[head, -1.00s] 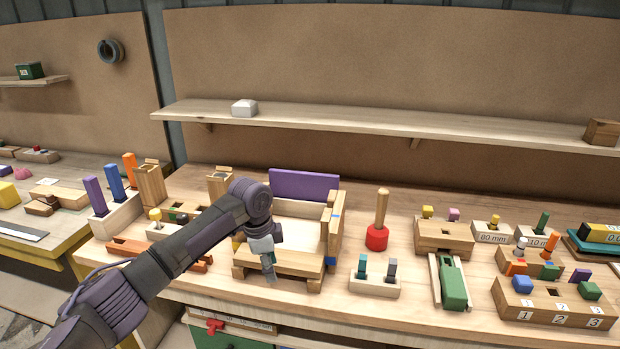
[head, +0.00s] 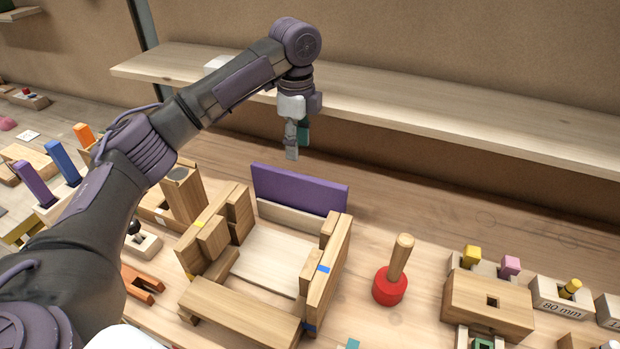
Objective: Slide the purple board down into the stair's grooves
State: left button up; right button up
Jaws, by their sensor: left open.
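The purple board (head: 300,189) stands upright at the back of the wooden stair (head: 341,262), on edge behind a pale wooden strip. Whether its ends sit in the grooves cannot be told from here. The stair has two side walls, a pale floor between them and a wooden step at the front. My left gripper (head: 296,148) hangs in the air above and behind the purple board, pointing down, apart from it. It is open and holds nothing. My right gripper is not in view.
A red-based peg (head: 391,286) stands right of the stair. A wooden tower (head: 183,195) stands left of it, near my arm. A shelf (head: 420,115) runs along the wall behind my gripper. Wooden blocks with yellow and pink pegs (head: 488,300) lie at the right.

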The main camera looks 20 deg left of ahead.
aim_at(298, 176)
pick_arm(q)
jog(key=f, duration=0.4)
jog(key=f+p, duration=0.1)
jog(key=f, duration=0.2)
jog(key=shift+s+f, duration=0.2)
jog(key=shift+f, duration=0.15)
jog(key=shift+w+f+p, duration=0.15)
jog(key=shift+f+p, duration=0.15)
jog(key=shift+f, duration=0.25)
jog(key=f, duration=0.1)
jog(key=f+p, duration=0.1)
jog(key=f, duration=0.2)
jog(key=shift+w+a+f, duration=0.1)
jog(key=shift+a+f, duration=0.05)
jog(key=shift+a, duration=0.1)
jog(key=shift+f, duration=0.25)
jog(key=shift+r, duration=0.1)
grip_shut()
